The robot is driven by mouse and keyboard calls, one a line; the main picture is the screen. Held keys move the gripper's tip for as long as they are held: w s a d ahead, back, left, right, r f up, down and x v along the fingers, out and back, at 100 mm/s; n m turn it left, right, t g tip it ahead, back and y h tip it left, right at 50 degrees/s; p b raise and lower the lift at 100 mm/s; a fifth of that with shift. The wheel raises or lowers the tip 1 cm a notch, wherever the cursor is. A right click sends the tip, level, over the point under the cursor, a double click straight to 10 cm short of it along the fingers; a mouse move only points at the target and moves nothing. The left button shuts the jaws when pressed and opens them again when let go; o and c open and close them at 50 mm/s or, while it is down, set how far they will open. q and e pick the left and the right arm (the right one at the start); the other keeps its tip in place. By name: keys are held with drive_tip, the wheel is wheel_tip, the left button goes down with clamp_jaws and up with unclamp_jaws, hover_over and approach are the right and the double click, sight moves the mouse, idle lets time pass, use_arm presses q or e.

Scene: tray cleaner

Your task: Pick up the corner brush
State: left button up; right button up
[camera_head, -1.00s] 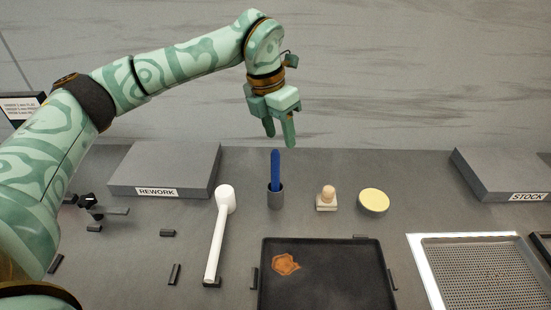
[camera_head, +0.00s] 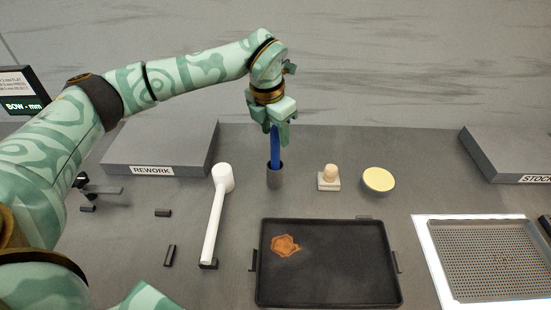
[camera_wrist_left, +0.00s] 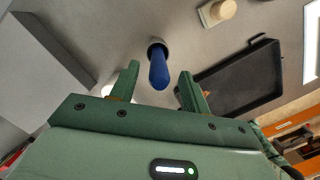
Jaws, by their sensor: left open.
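A blue-handled tool, which I take for the corner brush (camera_head: 275,148), stands upright in a small grey cup (camera_head: 275,178) behind the dark tray. Its lower end is hidden in the cup. My left gripper (camera_head: 279,136) is directly above it, pointing down, with its fingers around the top of the handle in the head view. In the left wrist view, the fingers of the left gripper (camera_wrist_left: 160,82) are spread and the blue handle (camera_wrist_left: 158,72) shows between them, with a gap on both sides. My right gripper is not in view.
A white-headed tool (camera_head: 215,210) lies left of the cup. A dark tray (camera_head: 350,285) with an orange-brown patch is in front. REWORK (camera_head: 150,150) and STOCK (camera_head: 510,150) blocks flank the table.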

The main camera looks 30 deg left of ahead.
sight(276, 140)
use_arm(q)
drive_tip(key=f, duration=0.4)
drive_tip(key=shift+w+b, duration=0.35)
drive_tip(key=shift+r, duration=0.15)
clamp_jaws()
